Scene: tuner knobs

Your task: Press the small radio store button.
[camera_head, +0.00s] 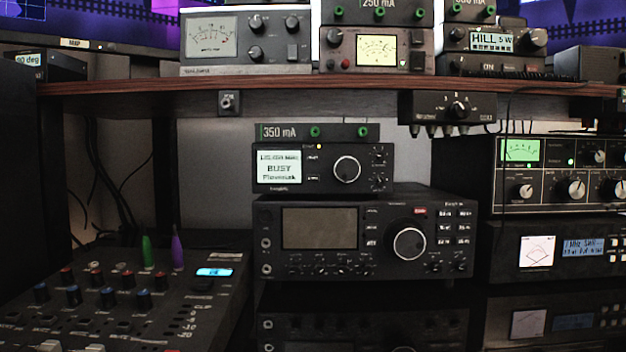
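The small radio (325,190) is a black box in the middle of the view, sitting on top of a larger black radio (375,270). Its white display (279,167) on the left reads "BUSY" on the middle line. A round knob (347,169) with a light ring is right of centre. Small labelled buttons (312,178) lie between display and knob, and small controls (379,155) sit at the right end. The lettering is too small to tell which one is the store button. Neither of my grippers shows in the view.
A wooden shelf (330,87) with meters runs above the small radio. A "350 mA" strip box (318,132) sits right on top of it. A mixer (200,300) with green and purple pointed things stands at lower left. More radios (560,255) are stacked at right.

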